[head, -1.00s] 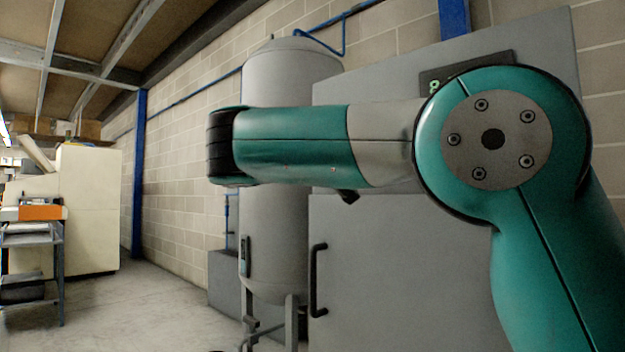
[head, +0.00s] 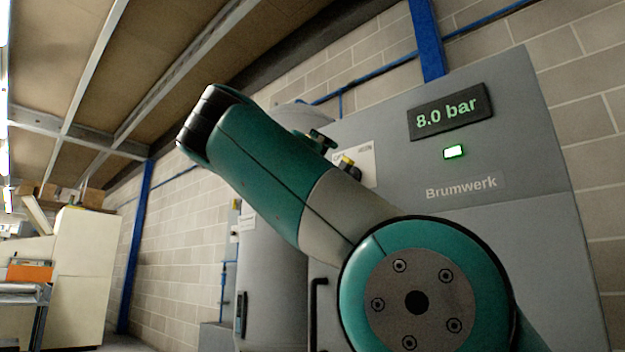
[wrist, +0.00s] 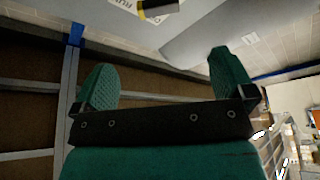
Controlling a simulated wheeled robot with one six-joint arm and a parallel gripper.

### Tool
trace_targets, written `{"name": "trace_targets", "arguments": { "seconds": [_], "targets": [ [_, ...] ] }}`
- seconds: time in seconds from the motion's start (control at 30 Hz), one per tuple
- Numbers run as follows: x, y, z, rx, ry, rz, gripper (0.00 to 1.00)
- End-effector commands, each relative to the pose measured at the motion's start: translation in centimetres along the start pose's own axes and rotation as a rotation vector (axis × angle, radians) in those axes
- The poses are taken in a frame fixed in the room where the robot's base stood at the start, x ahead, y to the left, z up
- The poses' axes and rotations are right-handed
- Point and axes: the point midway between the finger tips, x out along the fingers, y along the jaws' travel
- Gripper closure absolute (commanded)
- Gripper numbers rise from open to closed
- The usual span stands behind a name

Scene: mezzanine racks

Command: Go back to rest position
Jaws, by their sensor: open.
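My gripper (wrist: 164,72) shows in the wrist view with its two green fingers spread wide. Nothing is held between them. Behind the fingers are the ceiling beams, the wall and part of the grey tank. In the head view my green arm slants up to the left across the grey cabinet (head: 540,240) and the tank (head: 275,250). The gripper is mostly hidden behind the arm there; a small dark green part by the forearm may belong to it.
The cabinet's display (head: 450,114) reads 8.0 bar, with a lit green button (head: 453,152) below. A yellow-and-black knob (head: 347,163) is beside a white label (head: 362,158). A blue post (head: 137,245) and a cream machine (head: 80,275) stand at left. Ceiling beams run overhead.

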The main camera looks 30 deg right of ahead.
Motion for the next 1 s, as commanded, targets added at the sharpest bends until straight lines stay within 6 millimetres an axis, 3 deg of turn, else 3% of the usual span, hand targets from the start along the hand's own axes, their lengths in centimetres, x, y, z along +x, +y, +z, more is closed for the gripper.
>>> {"name": "trace_targets", "arguments": {
  "seconds": [0.63,0.77,0.87,1.0],
  "targets": [
    [-0.1,0.0,-0.1,0.0,0.002,-0.002,0.0],
    [0.5,-0.5,-1.6,0.017,0.064,-0.043,0.0],
    [1.1,-2.2,-4.1,0.049,0.176,-0.147,0.0],
    [0.3,-7.5,-6.3,0.089,0.326,-0.435,0.0]
  ]
}}
